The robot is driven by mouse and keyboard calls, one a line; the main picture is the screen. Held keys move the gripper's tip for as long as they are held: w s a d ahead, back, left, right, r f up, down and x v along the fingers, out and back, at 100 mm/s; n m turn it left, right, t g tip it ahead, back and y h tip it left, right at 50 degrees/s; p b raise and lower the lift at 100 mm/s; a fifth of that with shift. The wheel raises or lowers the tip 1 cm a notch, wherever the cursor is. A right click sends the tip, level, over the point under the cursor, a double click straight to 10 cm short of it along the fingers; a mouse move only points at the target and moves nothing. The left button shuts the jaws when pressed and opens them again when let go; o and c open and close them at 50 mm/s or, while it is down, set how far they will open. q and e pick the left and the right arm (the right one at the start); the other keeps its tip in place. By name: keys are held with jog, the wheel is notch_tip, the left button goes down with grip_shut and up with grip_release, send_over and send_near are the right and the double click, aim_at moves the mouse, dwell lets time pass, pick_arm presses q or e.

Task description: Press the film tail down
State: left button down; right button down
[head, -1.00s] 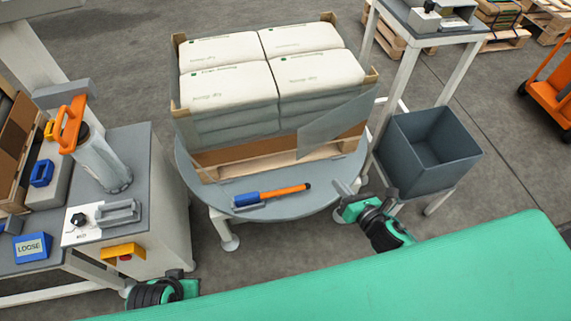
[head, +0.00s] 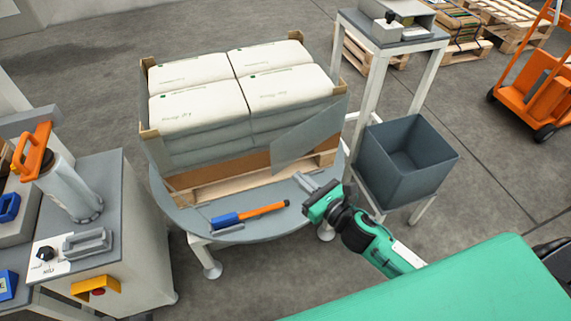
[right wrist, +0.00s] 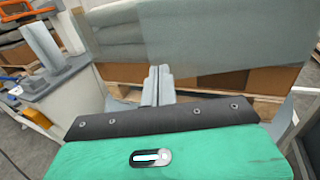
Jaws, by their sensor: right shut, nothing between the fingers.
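The film tail (head: 308,140) is a grey translucent flap at the front right of the wrapped load (head: 205,148). Its lower left corner hangs over the cardboard and the pallet edge, and it looks loose there. In the right wrist view the film tail (right wrist: 215,38) fills the upper right, ahead of the fingers. My right gripper (head: 306,182) is shut and empty, just below and in front of the tail. In the right wrist view its fingertips (right wrist: 158,76) are close to the tail's lower edge; contact cannot be told. My left gripper is out of view.
The load of white bags stands on a pallet on the round turntable (head: 180,208). A grey bin (head: 410,165) is on the right stand. A film roll with orange handle (head: 70,185) stands on the left cabinet.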

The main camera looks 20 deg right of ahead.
aim_at(277, 159)
jog(key=x, duration=0.6)
jog(key=shift+w, duration=0.2)
jog(key=shift+w+a, duration=0.1)
jog(key=shift+w, duration=0.05)
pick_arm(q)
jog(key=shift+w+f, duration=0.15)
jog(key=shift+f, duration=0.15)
